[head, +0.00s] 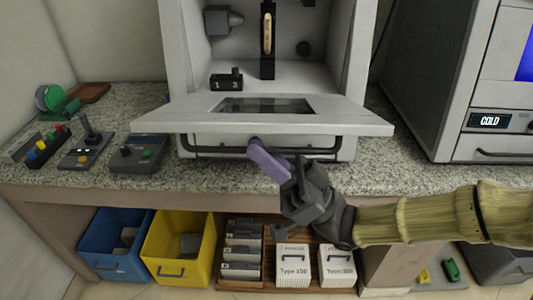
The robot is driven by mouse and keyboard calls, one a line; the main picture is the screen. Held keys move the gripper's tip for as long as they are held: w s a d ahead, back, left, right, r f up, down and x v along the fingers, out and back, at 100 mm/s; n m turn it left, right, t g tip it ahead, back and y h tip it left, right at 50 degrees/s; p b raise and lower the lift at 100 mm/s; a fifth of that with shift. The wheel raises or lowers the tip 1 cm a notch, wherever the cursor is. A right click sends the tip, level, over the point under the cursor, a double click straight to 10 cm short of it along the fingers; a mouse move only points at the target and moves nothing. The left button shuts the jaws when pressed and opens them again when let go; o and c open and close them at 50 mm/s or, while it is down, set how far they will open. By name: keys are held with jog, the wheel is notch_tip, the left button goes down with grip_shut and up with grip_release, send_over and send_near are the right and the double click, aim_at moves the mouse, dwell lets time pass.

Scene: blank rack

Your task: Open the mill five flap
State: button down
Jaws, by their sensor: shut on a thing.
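The mill (181,50) is a light grey cabinet on the speckled counter, its inside open to view. Its flap (345,115) is swung down and out at the front, lying nearly level, with a dark window in it. A dark bar handle (208,150) shows below the flap's front edge. My gripper (256,145) reaches in from the lower right, its purple fingers shut on the handle near its middle. The fingers hide the part of the bar they hold.
Small control boxes (137,153) stand on the counter at left. A machine marked COLD (490,121) stands at right. Below the counter are a blue bin (103,262), a yellow bin (172,281) and white boxes (293,268).

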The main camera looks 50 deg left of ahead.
jog(key=c, duration=1.5)
grip_release()
jog(key=v, duration=1.7)
jog(key=shift+f, duration=0.2)
jog(key=shift+w, duration=0.1)
